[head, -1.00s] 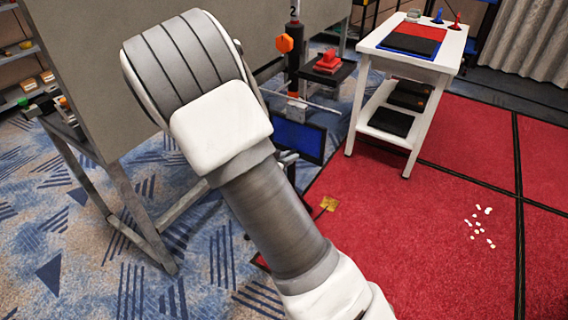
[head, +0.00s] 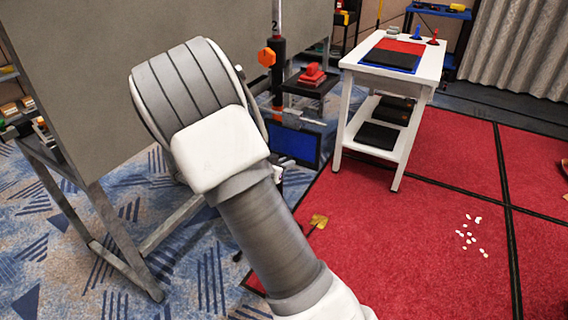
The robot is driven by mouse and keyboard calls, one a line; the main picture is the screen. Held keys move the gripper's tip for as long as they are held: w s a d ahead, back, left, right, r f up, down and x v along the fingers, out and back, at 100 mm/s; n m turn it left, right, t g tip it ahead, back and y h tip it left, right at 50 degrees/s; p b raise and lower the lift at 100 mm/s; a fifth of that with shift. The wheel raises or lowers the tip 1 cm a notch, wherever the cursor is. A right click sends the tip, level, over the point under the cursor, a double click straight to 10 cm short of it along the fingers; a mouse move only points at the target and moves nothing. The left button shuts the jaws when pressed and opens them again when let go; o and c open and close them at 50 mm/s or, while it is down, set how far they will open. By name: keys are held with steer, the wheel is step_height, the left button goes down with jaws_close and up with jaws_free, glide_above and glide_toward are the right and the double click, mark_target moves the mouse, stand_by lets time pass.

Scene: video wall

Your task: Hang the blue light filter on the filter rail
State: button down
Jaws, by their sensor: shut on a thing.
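The blue light filter (head: 296,147), a blue panel in a dark frame, is upright beyond my arm, low in front of the dark stand. A pale bar that looks like the filter rail (head: 302,119) runs just above its top edge. I cannot tell whether the two touch. My gripper (head: 281,167) is mostly hidden behind my arm; a small grey part shows at the filter's lower left edge, and it is shut on the filter.
The dark stand (head: 278,85) has an orange knob (head: 266,57) and a small shelf with a red object (head: 312,75). A white cart (head: 432,70) with flat panels stands to the right. A large grey board (head: 95,90) is on the left. The red floor (head: 400,240) is mostly open, with white scraps.

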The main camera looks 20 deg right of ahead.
stand_by(0.3)
steer(key=c, duration=0.8)
jaws_free()
steer(key=shift+f, duration=0.1)
steer(key=shift+o, duration=0.2)
steer(key=p+v, duration=0.7)
steer(key=v, duration=1)
steer(key=w+a+r+n+t+y, duration=0.2)
steer(key=w+a+r+y, duration=0.25)
steer(key=a+y, duration=0.2)
steer(key=s+a+r+n+y, duration=0.35)
steer(key=s+r+y, duration=0.2)
steer(key=r, duration=0.35)
steer(key=s+d+r+n+g+h, duration=0.1)
steer(key=s+d+n+g, duration=0.15)
steer(key=s, duration=0.45)
steer(key=s+d+r+n+g, duration=0.1)
steer(key=s+d, duration=0.3)
steer(key=s, duration=0.3)
steer(key=s+d+r+n+g+h, duration=0.1)
steer(key=s+d+r, duration=0.15)
steer(key=s, duration=0.45)
step_height(320, 180, up, 17)
steer(key=p, duration=1.7)
steer(key=shift+w+a+p, duration=0.2)
steer(key=shift+w+p, duration=0.1)
steer(key=shift+p, duration=0.05)
